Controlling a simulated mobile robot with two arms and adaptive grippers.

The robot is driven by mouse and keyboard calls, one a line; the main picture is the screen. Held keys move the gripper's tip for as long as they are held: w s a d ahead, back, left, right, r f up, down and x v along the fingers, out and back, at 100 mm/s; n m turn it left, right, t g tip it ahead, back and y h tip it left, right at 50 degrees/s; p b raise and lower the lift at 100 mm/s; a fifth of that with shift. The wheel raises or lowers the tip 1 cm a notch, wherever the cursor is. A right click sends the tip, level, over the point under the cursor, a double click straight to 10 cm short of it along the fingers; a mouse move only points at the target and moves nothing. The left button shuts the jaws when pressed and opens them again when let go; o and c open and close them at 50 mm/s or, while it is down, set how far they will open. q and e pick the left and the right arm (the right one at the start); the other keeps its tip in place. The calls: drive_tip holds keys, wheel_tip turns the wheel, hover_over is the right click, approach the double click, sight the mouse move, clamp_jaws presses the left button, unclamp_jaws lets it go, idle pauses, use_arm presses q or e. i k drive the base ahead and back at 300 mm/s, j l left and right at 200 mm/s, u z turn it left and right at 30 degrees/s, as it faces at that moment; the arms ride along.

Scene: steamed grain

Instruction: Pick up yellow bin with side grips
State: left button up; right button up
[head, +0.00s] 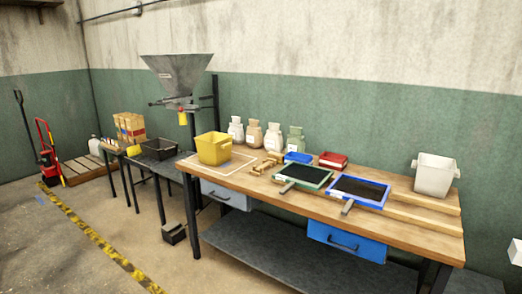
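The yellow bin (214,148) stands upright on the left part of the wooden workbench, on a pale outlined square (238,166). It is a tapered, open-topped tub, and its rim sticks out a little at the sides. The inside is mostly hidden from this angle. Nothing touches the bin from above.
The workbench (415,212) also bears several sacks (273,138), two framed sieves (358,190), a blue tray (298,158), a red tray (333,160) and a white bin (434,175). A metal hopper (178,75) stands behind left. Floor in front is mostly clear.

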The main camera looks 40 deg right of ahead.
sight(214, 148)
drive_tip(key=z, duration=1.05)
drive_tip(key=i+j+u, duration=0.45)
drive_tip(key=i, duration=0.2)
drive_tip(key=i+u, duration=0.45)
drive_tip(key=i, duration=0.25)
drive_tip(key=i+l+u, duration=0.1)
drive_tip(key=i+u, duration=0.35)
drive_tip(key=i, duration=1.2)
drive_tip(key=i+j, duration=0.15)
drive_tip(key=i, duration=0.8)
drive_tip(key=i+l+z, duration=0.25)
drive_tip(key=i+z, duration=0.2)
drive_tip(key=i, duration=0.2)
drive_tip(key=i+z, duration=0.45)
drive_tip(key=i, duration=0.25)
drive_tip(key=i+j+z, duration=0.3)
drive_tip(key=i+z, duration=0.15)
drive_tip(key=i, duration=0.2)
